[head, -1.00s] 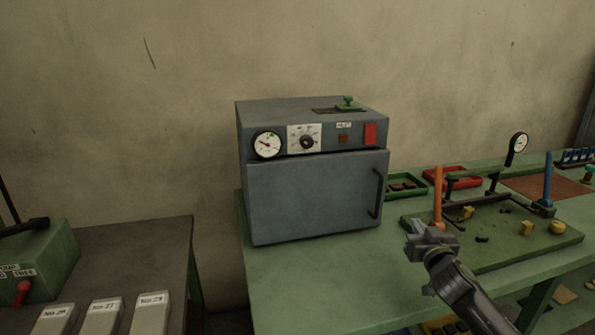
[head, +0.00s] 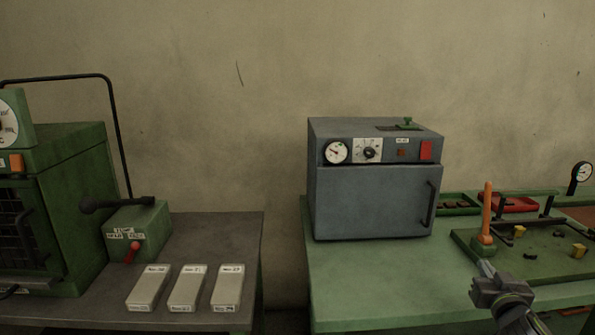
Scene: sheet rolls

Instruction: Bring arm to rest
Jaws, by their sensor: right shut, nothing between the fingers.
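My right gripper (head: 485,270) is at the lower right of the head view, over the front part of the green table (head: 370,290). Its jaws are shut with nothing held. It appears just in front of an orange upright handle (head: 487,213) on a green fixture board (head: 545,262); I cannot tell whether they touch. My left gripper is not in view.
A grey oven (head: 375,200) with its door closed stands on the green table. On the dark table at left are a green box with a red lever (head: 140,230), several pale labelled blocks (head: 188,287) and a green machine (head: 80,190). A gap separates the tables.

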